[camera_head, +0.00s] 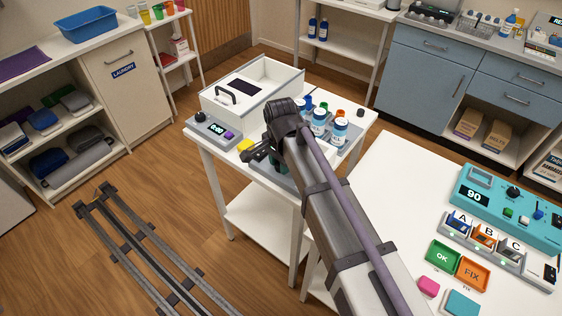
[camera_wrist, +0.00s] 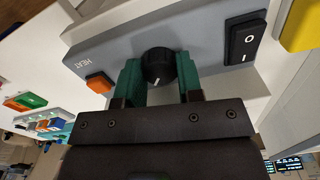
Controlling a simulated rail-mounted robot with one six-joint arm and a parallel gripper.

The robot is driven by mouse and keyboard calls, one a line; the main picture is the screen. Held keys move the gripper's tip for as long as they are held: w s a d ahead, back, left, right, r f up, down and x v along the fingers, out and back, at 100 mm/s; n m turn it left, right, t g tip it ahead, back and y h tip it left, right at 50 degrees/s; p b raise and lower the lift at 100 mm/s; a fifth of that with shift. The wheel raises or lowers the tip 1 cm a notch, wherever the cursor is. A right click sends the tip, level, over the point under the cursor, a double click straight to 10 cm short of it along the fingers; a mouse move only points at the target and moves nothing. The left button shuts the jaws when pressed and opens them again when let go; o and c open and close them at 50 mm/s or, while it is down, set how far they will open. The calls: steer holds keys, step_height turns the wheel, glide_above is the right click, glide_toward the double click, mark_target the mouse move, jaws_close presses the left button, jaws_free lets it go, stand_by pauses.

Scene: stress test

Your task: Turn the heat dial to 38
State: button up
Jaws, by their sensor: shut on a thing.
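The heat dial (camera_wrist: 158,66) is a round black knob with a white pointer line, on a grey panel (camera_wrist: 110,50) lettered HEAT in the wrist view. My gripper (camera_wrist: 159,82) has its two teal fingers on either side of the knob, shut on it. The pointer line faces the gripper side, near the bottom of the picture. No scale or heat number is readable. In the head view my gripper (camera_head: 279,161) is over the small white table, and my arm hides the dial there.
On the panel, an orange button (camera_wrist: 99,82) and a black rocker switch (camera_wrist: 245,38) flank the dial. A white box (camera_head: 250,85), a timer unit (camera_head: 213,130) and white-capped bottles (camera_head: 339,131) crowd the table. A teal device (camera_head: 510,205) showing 90 stands on the right table.

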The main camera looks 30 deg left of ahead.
steer(key=shift+m, duration=2)
steer(key=o, duration=0.7)
steer(key=shift+c, duration=0.2)
step_height(320, 180, up, 11)
steer(key=p, duration=1)
steer(key=shift+f+p, duration=0.15)
steer(key=shift+p, duration=0.25)
